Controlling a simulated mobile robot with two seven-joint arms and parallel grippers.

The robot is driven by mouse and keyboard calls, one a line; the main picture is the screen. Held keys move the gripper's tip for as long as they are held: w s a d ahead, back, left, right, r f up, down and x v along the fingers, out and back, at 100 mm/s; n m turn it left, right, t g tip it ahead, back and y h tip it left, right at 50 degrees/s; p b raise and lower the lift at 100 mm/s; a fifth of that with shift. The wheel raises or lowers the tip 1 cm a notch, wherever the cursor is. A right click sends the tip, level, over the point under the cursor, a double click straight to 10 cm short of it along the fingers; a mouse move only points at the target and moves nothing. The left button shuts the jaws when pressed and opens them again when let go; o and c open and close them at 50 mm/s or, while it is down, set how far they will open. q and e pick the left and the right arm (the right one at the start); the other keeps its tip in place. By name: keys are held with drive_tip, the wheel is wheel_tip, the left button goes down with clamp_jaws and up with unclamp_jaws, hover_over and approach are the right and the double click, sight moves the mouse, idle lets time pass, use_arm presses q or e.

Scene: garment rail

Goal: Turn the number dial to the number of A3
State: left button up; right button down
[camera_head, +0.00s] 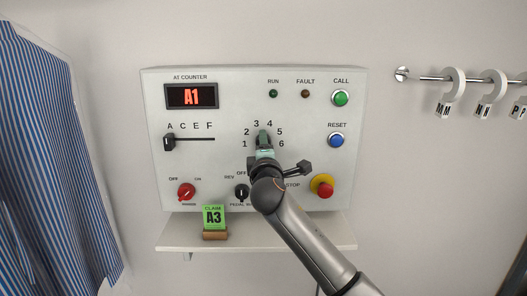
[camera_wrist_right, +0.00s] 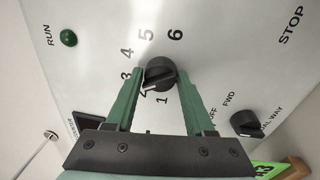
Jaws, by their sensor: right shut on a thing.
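The number dial is a black knob (camera_wrist_right: 160,73) ringed by the numbers 1 to 6 on a light panel (camera_head: 225,125). In the right wrist view its white pointer mark faces about the 2. My right gripper (camera_head: 264,143) is shut on the knob, with one green finger on each side of it; it also shows in the right wrist view (camera_wrist_right: 161,80). In the head view the gripper hides most of the knob. A green claim card (camera_head: 213,217) reading A3 stands on the shelf. My left gripper is not in view.
The letter slider (camera_head: 169,142) sits at A. Below are a red knob (camera_head: 186,191) and a black knob (camera_head: 242,192). A red stop button (camera_head: 323,186) is close right of my wrist. Striped clothing (camera_head: 45,150) hangs left; a rail with tagged rings (camera_head: 453,87) is right.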

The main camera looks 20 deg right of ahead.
drive_tip(key=shift+f+m+b, duration=0.3)
drive_tip(key=shift+m, duration=0.6)
drive_tip(key=shift+c, duration=1.5)
unclamp_jaws()
drive_tip(key=shift+r, duration=0.15)
drive_tip(key=shift+s, duration=0.1)
drive_tip(key=b+v, duration=0.1)
drive_tip(key=v, duration=1.1)
drive_tip(key=shift+a, duration=0.2)
drive_tip(key=shift+s, duration=0.1)
